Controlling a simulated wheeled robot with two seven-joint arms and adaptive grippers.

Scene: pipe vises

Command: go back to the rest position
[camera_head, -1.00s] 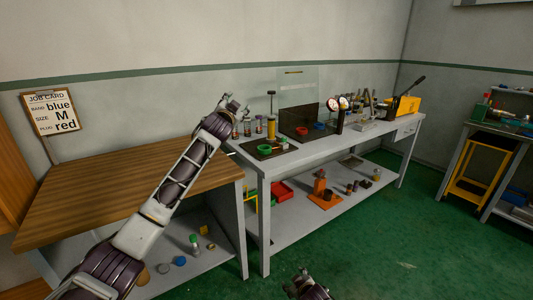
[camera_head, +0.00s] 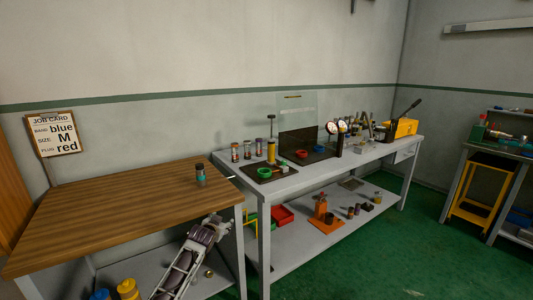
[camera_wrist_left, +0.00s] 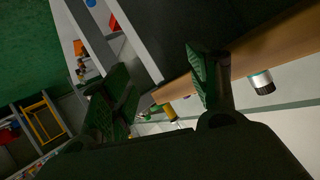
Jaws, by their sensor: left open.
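My left gripper (camera_head: 218,224) is low in front of the wooden table's right front corner, below the tabletop. In the left wrist view its two dark fingers (camera_wrist_left: 165,92) are apart with nothing between them. A small dark cylinder with a coloured band (camera_head: 200,175) stands upright on the wooden table (camera_head: 110,205), near its right end and apart from the gripper. A cylinder beside the wooden edge also shows in the left wrist view (camera_wrist_left: 262,82). My right gripper is not in view.
The grey bench (camera_head: 300,178) adjoins on the right, with several fittings, gauges and a yellow tool (camera_head: 402,128) on top. A lower shelf (camera_head: 330,238) holds red and orange parts. A job card (camera_head: 53,134) hangs on the wall. Green floor (camera_head: 400,265) is open at right.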

